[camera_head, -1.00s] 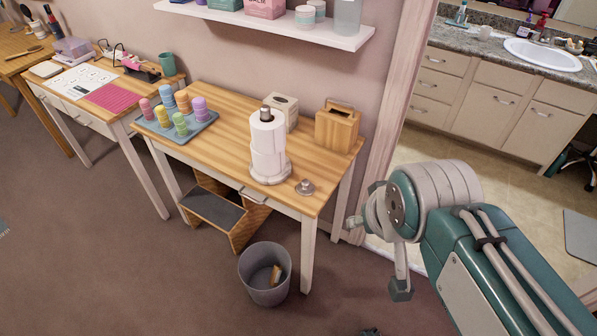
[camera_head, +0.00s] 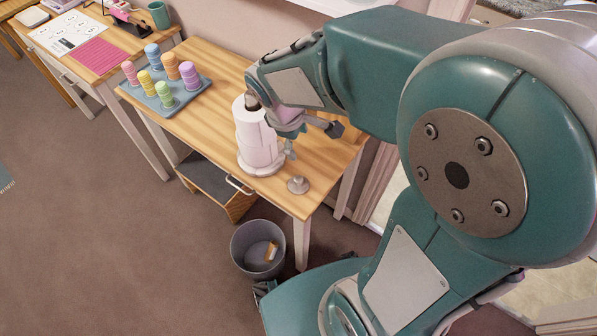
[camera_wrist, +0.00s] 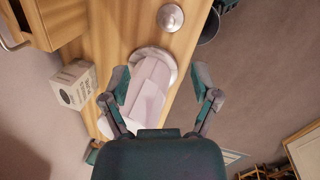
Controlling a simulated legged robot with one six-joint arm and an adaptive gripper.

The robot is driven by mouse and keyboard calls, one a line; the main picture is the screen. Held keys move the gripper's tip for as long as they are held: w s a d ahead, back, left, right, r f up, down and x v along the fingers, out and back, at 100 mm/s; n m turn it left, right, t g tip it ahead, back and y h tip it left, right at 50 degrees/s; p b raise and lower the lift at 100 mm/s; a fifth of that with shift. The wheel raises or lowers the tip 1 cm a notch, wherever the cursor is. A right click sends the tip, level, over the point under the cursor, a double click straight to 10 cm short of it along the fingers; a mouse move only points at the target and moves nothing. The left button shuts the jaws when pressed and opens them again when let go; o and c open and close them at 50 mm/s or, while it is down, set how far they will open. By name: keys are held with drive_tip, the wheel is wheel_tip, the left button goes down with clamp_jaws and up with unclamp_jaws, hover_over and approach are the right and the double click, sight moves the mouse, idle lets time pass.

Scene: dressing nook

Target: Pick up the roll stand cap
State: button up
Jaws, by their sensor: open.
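The roll stand cap (camera_head: 298,185), a small silver disc with a knob, lies on the wooden table (camera_head: 215,60) near its front right corner. In the wrist view the cap (camera_wrist: 171,17) is at the top, beyond the fingertips. The roll stand holds stacked white rolls (camera_head: 258,140) just left of the cap; these rolls also show in the wrist view (camera_wrist: 150,82), between my fingers in the picture. My gripper (camera_head: 312,140) is open and empty above the table, behind and above the cap. Its spread fingers show in the wrist view (camera_wrist: 161,76).
A grey tray (camera_head: 180,105) with coloured rollers is at the left. A bin (camera_head: 240,262) stands on the floor before the table.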

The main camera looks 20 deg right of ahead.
drive_tip(key=w+a+f+n+g+h, duration=0.1)
drive_tip(key=w+a+f+n, duration=0.15)
drive_tip(key=f, duration=0.25)
drive_tip(key=w+a+f+n+g+h, duration=0.1)
drive_tip(key=f+n, duration=0.2)
drive_tip(key=f, duration=0.2)
hover_over(297, 178)
drive_tip(key=a, duration=0.2)
drive_tip(key=shift+n, duration=0.25)
drive_tip(key=f, duration=0.4)
drive_tip(key=shift+w+d+f, duration=0.15)
drive_tip(key=shift+w+f, duration=0.1)
drive_tip(key=shift+f, duration=0.65)
drive_tip(key=x, duration=0.5)
drive_tip(key=shift+s+d, duration=0.15)
clamp_jaws()
